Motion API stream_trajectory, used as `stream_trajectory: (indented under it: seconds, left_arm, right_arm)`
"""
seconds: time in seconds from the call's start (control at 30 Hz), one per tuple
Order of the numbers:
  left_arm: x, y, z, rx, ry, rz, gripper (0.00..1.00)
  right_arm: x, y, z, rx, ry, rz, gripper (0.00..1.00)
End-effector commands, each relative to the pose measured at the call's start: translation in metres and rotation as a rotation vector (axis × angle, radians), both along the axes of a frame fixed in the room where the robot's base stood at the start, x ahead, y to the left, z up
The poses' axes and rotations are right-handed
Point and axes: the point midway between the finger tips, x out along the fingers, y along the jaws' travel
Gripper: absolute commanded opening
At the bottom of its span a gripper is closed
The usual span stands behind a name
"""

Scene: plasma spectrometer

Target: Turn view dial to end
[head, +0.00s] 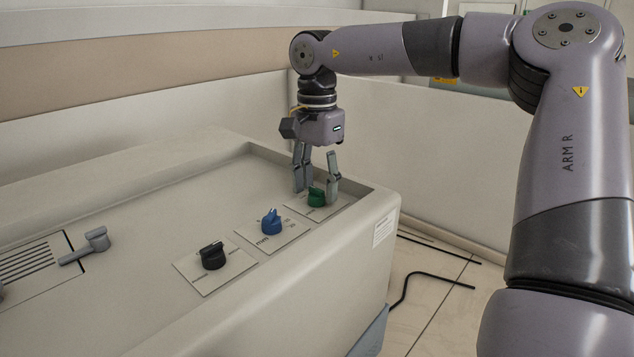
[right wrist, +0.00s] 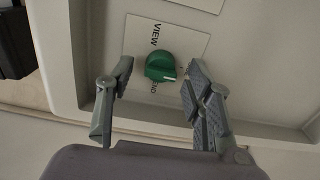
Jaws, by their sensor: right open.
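The green view dial (head: 317,196) sits on a pale label plate at the far right end of the console's dial row. In the right wrist view the green dial (right wrist: 161,67) stands beside the printed word VIEW, with a pale pointer mark on its lower right side. My right gripper (head: 317,188) points down over the dial. Its fingers are open, one on each side of the dial, with visible gaps in the right wrist view (right wrist: 160,85). My left gripper is not in view.
A blue dial (head: 271,222) and a black dial (head: 213,256) stand on their own plates to the left along the console (head: 130,185). A grey lever handle (head: 86,246) and a vent grille (head: 28,262) are farther left. A raised rim (head: 372,197) edges the console near the green dial.

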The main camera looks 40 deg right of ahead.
Motion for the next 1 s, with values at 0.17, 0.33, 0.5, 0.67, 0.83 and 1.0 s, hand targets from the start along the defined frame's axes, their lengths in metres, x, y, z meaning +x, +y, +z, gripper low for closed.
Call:
stream_trajectory:
  seconds: [0.17, 0.33, 0.5, 0.67, 0.83, 1.0]
  left_arm:
    - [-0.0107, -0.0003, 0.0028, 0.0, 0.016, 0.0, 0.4]
    - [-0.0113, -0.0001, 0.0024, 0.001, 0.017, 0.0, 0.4]
    - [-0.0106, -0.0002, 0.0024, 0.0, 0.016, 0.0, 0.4]
    - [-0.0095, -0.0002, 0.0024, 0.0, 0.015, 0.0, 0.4]
    - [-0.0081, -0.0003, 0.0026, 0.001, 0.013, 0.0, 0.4]
    - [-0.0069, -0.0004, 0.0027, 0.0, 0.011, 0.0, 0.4]
  right_arm:
    - [-0.0004, 0.0, -0.0111, 0.001, 0.001, -0.001, 0.48]
    - [-0.0004, 0.0, -0.0126, 0.001, 0.001, -0.001, 0.48]
    - [-0.0004, 0.0, -0.0123, 0.0, 0.001, -0.001, 0.43]
    - [-0.0003, 0.0, -0.012, 0.0, 0.001, 0.0, 0.33]
    - [-0.0003, 0.0, -0.0119, 0.0, 0.0, 0.0, 0.21]
    - [-0.0002, 0.0, -0.0117, 0.0, 0.0, 0.0, 0.1]
